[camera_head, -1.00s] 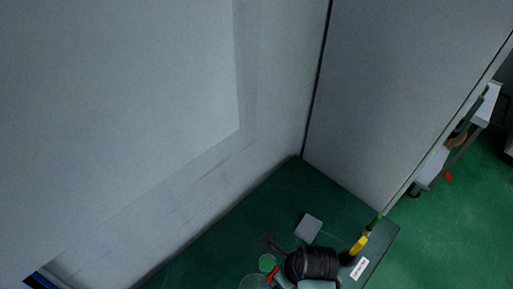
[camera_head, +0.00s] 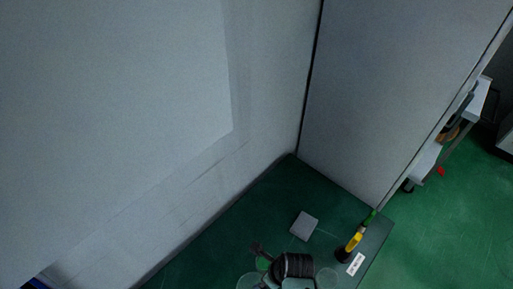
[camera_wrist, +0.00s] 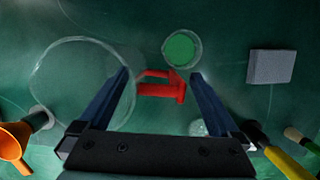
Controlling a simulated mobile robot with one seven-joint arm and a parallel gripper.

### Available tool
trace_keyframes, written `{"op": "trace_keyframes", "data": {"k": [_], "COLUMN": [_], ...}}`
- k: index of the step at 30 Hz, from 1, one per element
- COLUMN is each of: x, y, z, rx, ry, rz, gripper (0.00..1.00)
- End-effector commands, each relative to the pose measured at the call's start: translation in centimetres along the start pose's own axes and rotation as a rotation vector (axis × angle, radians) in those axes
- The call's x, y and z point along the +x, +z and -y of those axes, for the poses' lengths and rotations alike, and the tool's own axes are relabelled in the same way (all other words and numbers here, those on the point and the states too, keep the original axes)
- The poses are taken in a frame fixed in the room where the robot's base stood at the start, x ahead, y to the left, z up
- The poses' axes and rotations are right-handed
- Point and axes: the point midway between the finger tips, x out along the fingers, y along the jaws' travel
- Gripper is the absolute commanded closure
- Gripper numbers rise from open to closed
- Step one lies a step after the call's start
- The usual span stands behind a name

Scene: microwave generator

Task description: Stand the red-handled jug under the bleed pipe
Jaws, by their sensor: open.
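The jug is a clear round vessel (camera_wrist: 75,90) at the left of the wrist view, seen from above. Its red handle (camera_wrist: 172,89) points right and lies between the fingers of my open gripper (camera_wrist: 160,75) in that picture. The gripper is empty; I cannot tell whether the fingers are down at handle height. In the head view part of the clear jug (camera_head: 247,282) shows at the bottom edge, and my arm hides the handle. I cannot make out the bleed pipe in either view.
A clear cup with a green disc (camera_wrist: 181,48) stands close beyond the handle. A grey square block (camera_wrist: 271,67), an orange funnel (camera_wrist: 14,138) and a yellow-handled tool (camera_wrist: 288,164) are nearby. A pale wall (camera_head: 200,185) and a tall panel (camera_head: 380,100) bound the green top.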

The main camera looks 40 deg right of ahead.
Motion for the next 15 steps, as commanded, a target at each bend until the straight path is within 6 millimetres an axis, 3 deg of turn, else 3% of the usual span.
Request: {"op": "trace_keyframes", "data": {"k": [3, 15], "x": [-0.02, -0.04], "y": [0.0, -0.02], "z": [0.0, -0.02], "rx": [0.0, 0.0], "ry": [0.0, 0.001], "rz": [0.0, -0.001], "gripper": [0.02, 0.74]}}
